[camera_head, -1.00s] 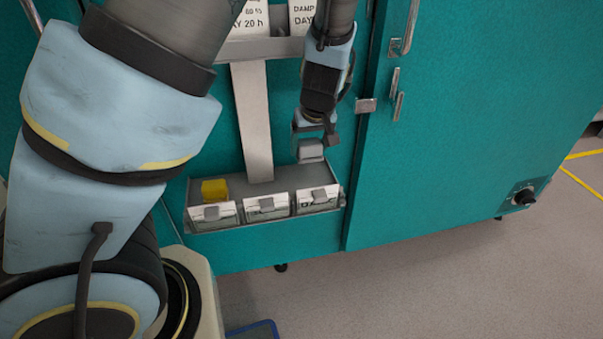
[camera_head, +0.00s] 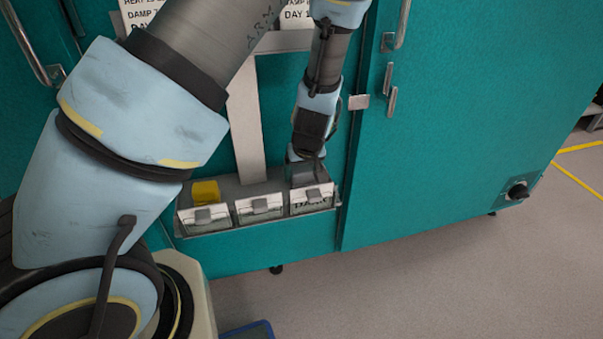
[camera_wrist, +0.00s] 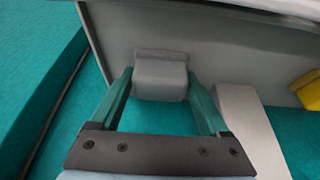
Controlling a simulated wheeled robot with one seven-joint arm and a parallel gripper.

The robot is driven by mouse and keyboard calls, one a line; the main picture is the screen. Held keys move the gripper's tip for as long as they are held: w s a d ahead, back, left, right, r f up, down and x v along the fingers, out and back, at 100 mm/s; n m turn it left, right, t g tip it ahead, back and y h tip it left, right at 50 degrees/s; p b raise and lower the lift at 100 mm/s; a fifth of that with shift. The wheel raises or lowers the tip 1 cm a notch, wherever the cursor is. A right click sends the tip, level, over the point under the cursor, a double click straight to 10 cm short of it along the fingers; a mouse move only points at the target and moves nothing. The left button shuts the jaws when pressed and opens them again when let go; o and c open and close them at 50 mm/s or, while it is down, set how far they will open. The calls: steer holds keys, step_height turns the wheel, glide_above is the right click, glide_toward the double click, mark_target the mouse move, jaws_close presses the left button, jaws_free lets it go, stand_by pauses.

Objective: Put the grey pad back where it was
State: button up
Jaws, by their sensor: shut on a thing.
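The grey pad (camera_wrist: 160,80) shows in the wrist view, between the two fingers of my gripper (camera_wrist: 161,76), which is shut on it. In the head view my gripper (camera_head: 304,165) reaches down into the right-hand bin (camera_head: 312,200) of a row of three on the teal cabinet. The pad is hidden there by the gripper and the bin front. I cannot tell whether it touches the bin floor.
A yellow block (camera_head: 206,192) sits in the left bin (camera_head: 204,219). The middle bin (camera_head: 259,209) looks empty. A pale upright strip (camera_head: 246,125) rises behind the bins. A cabinet door with handles (camera_head: 391,100) is to the right.

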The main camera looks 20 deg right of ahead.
steer(key=o, duration=1.2)
steer(key=shift+c, duration=0.2)
steer(key=p+v, duration=0.2)
steer(key=v, duration=1)
